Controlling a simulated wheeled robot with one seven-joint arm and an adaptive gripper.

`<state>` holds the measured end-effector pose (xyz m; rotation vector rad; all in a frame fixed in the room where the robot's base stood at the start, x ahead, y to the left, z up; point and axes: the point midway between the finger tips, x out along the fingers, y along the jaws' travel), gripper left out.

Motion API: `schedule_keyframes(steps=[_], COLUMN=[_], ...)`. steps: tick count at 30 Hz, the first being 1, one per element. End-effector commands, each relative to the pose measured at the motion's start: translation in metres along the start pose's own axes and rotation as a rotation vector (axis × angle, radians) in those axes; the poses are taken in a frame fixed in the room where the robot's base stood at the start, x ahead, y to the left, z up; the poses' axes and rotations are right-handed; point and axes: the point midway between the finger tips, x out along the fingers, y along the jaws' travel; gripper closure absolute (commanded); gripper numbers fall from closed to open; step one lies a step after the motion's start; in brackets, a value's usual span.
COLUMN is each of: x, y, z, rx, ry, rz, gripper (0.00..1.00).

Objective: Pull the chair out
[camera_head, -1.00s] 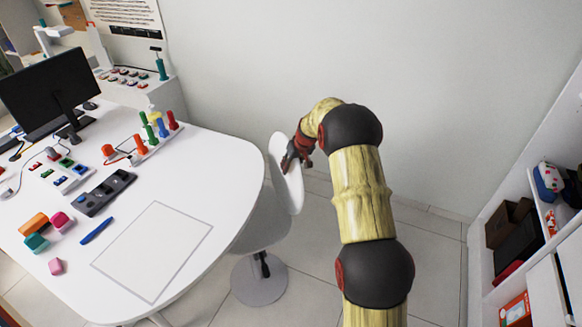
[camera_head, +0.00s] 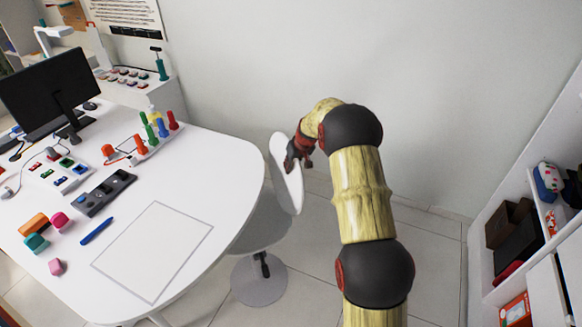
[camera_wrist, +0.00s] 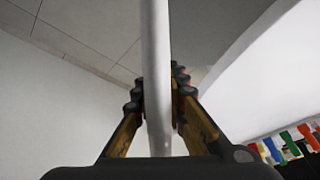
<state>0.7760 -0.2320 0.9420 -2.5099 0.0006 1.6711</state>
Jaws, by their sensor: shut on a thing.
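The white chair (camera_head: 262,222) stands at the right end of the white table, its seat partly hidden under the table edge and its round base on the floor. Its upright backrest (camera_head: 287,180) faces the table.
The white table (camera_head: 215,165) on the left bears a monitor (camera_head: 50,92), coloured pegs and small blocks. A shelf unit (camera_head: 480,245) stands at the right. Tiled floor (camera_head: 425,230) between chair and shelf is clear, apart from my arm above it. A plain wall is behind.

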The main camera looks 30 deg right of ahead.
Motion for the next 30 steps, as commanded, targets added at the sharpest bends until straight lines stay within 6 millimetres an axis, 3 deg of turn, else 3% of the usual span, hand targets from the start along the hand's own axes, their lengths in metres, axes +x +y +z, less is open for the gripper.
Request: schedule_keyframes(steps=[8, 14, 30], x=[0.0, -0.001, -0.015], y=[0.001, 0.023, 0.159], z=[0.0, -0.001, -0.006], rx=[0.0, 0.003, 0.004], ry=[0.0, 0.001, 0.002], rz=[0.0, 0.002, 0.003], gripper=[1.0, 1.0, 1.0])
